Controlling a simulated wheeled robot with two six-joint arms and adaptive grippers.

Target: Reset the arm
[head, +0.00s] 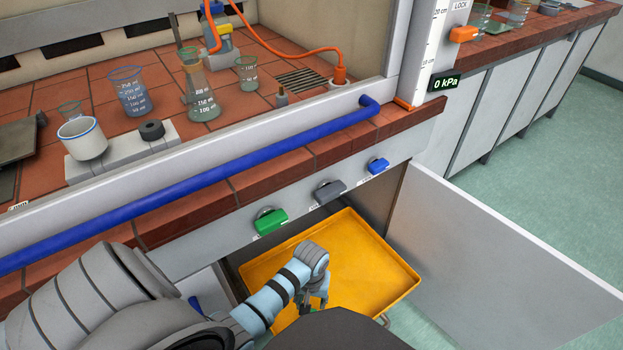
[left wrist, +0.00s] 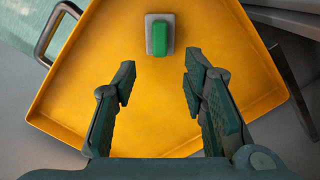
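My left arm reaches down from the left in the head view, over the orange tray (head: 375,262) in the open cabinet under the bench. My left gripper (head: 312,303) is partly hidden at the picture's bottom. In the left wrist view the left gripper (left wrist: 160,90) is open, its dark green fingers spread with nothing between them. Beyond the fingertips, a small green block on a grey plate (left wrist: 160,35) lies in the orange tray (left wrist: 95,105). The arm seems to hide this block in the head view. My right gripper is in neither view.
The open cabinet door (head: 490,262) stands right of the tray. A blue rail (head: 190,187) and green, grey and blue knobs line the bench front above. Beakers and a flask (head: 200,95) stand on the tiled bench. Green floor (head: 560,180) is clear at right.

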